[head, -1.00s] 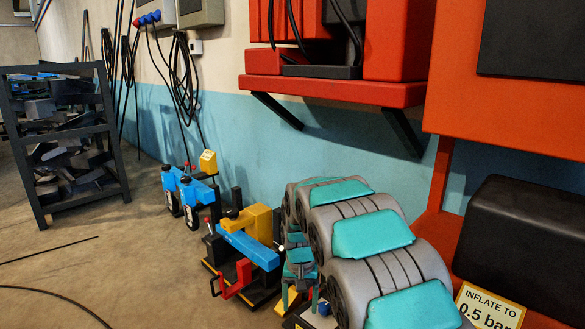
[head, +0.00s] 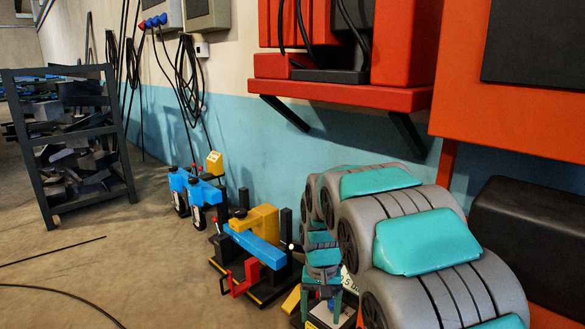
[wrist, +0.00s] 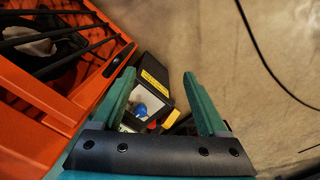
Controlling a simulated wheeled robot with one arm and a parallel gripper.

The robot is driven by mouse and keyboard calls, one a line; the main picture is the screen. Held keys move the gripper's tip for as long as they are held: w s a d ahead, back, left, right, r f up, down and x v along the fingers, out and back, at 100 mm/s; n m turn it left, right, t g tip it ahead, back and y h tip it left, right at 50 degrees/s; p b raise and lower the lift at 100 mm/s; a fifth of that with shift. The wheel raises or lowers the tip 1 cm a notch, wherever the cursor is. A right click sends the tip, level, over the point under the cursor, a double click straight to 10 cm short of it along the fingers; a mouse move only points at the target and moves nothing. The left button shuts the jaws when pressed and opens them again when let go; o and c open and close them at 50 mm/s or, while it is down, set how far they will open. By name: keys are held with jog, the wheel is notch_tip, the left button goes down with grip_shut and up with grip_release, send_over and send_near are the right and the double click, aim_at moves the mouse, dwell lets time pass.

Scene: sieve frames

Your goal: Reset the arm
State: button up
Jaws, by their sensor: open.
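My gripper (head: 322,298) is open, with its two green fingers pointing down at the lower middle of the head view. In the wrist view its fingers (wrist: 160,85) stand wide apart with nothing held between them. Below and beyond them is a dark box (wrist: 150,92) with a yellow label, a pale inside and a blue knob. The gripper appears above this box, apart from it. My grey and teal arm fills the lower right of the head view and hides much of what lies behind it.
A dark rack of scrap (head: 75,150) is at left. A red wall shelf (head: 340,97) overhangs. Cables lie on the otherwise open floor (head: 110,260).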

jog(key=s+d+r+p, duration=0.1)
jog(key=s+d+r, duration=0.2)
jog(key=s, duration=0.8)
jog(key=s+d+r+g+p, duration=0.1)
jog(key=s+d+r+p, duration=0.1)
jog(key=s, duration=0.9)
jog(key=s+d+r+n+p, duration=0.1)
jog(key=s+d+r+p, duration=0.1)
jog(key=s, duration=0.9)
notch_tip(320, 180, up, 3)
jog(key=shift+s+d+f, duration=0.1)
jog(key=shift+s+d, duration=0.2)
jog(key=shift+d, duration=0.5)
jog(key=shift+c, duration=0.2)
